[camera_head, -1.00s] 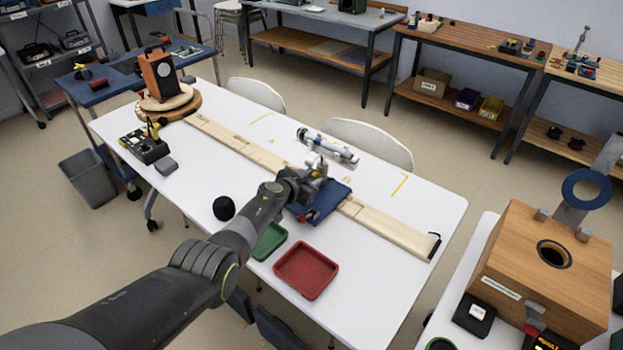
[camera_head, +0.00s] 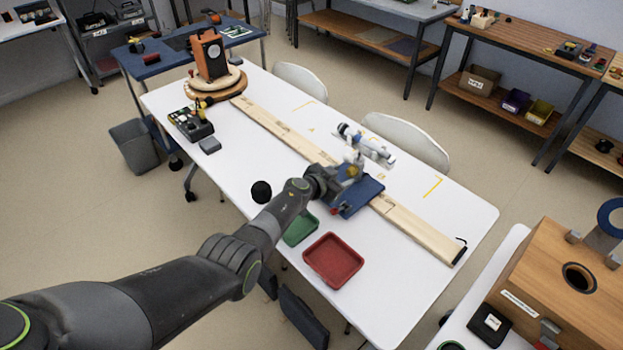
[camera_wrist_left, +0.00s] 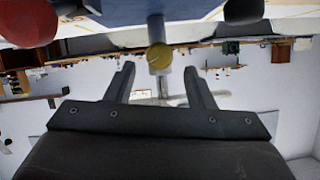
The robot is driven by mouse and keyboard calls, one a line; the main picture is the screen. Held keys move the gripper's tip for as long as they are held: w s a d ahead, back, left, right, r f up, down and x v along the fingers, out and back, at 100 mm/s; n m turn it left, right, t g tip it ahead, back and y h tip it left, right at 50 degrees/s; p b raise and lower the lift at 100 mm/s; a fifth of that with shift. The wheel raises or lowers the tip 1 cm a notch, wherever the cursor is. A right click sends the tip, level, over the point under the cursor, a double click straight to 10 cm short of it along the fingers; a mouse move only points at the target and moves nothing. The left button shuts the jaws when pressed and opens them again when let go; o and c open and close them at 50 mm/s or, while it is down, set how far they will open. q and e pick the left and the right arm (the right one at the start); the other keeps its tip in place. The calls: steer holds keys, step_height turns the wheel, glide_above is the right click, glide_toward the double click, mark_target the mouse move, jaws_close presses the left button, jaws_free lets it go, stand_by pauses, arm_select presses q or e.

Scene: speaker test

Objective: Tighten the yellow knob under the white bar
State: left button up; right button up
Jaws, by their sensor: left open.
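The yellow knob (camera_wrist_left: 160,58) shows in the left wrist view on a thin grey stem below the blue plate (camera_wrist_left: 130,12). It lies in line with the gap between the fingertips of my left gripper (camera_wrist_left: 159,68). The gripper is open, and I cannot tell whether the knob is between the tips or just beyond them. In the head view my left gripper (camera_head: 342,174) is at the blue carriage (camera_head: 368,190) on the wooden rail. A white tube-like bar (camera_head: 368,146) stands just behind it. My gripper hides part of the carriage.
A red knob (camera_wrist_left: 28,22) is at the left in the wrist view. On the white table are a red tray (camera_head: 333,260), a green tray (camera_head: 300,230), a black ball (camera_head: 261,191) and a long wooden rail (camera_head: 420,230). A wooden box (camera_head: 560,270) stands at right.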

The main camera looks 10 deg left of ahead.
arm_select(q)
steer(key=p+v, duration=1)
steer(key=v, duration=0.3)
steer(key=shift+s, duration=0.2)
steer(key=shift+r, duration=0.1)
